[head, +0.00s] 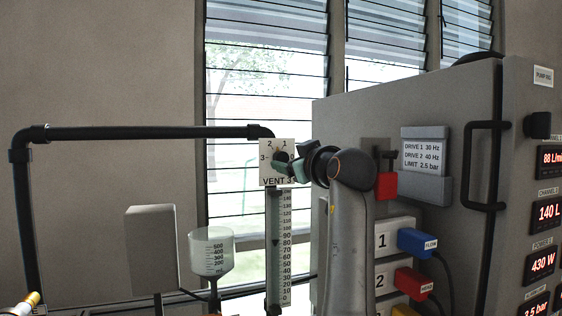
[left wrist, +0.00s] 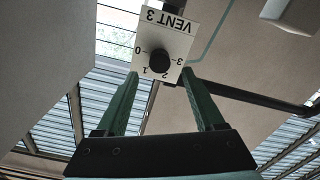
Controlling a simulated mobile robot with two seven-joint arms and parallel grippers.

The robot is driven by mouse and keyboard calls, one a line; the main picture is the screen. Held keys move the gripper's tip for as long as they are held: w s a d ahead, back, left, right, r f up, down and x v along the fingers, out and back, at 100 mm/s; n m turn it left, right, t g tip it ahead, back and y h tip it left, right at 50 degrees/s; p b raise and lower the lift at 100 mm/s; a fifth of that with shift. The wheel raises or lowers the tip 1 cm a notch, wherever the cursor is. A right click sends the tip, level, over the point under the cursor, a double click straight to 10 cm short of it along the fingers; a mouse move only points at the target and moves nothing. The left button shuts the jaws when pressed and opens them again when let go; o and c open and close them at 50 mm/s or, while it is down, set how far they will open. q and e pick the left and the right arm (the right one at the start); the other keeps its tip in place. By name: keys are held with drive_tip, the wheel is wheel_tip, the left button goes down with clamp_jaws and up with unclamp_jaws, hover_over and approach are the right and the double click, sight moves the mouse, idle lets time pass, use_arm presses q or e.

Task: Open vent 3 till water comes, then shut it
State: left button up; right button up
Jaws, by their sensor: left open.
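The vent 3 plate (head: 268,181) is a white square with a dial marked 0 to 3, on the end of a black pipe. Its dark round knob (left wrist: 159,63) shows in the left wrist view, where the plate appears upside down. I cannot tell where the knob points. My left gripper (head: 291,169) is in front of the dial and partly covers it. In the left wrist view its green fingers (left wrist: 160,75) are apart, with the knob between and beyond their tips. A clear measuring cup (head: 212,256) marked in ml stands lower left; I see no clear water in it.
A scale column (head: 279,245) hangs below the vent. The black pipe (head: 150,132) runs left from it. A grey box (head: 152,248) stands left of the cup. The grey cabinet (head: 345,130) at right carries a red handle (head: 386,185), coloured plugs and red displays.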

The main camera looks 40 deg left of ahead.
sight(283, 159)
use_arm(q)
drive_tip(key=s+d+m, duration=0.2)
drive_tip(key=d+m, duration=0.2)
drive_tip(key=m, duration=0.9)
drive_tip(key=p+x, duration=0.1)
drive_tip(key=x, duration=0.8)
drive_tip(key=shift+w+a, duration=0.1)
drive_tip(key=shift+a, duration=0.1)
drive_tip(key=shift+d+f, duration=0.1)
drive_tip(key=shift+f, duration=0.1)
drive_tip(key=shift+w+a, duration=0.15)
drive_tip(key=shift+a, duration=0.2)
clamp_jaws()
idle(0.4)
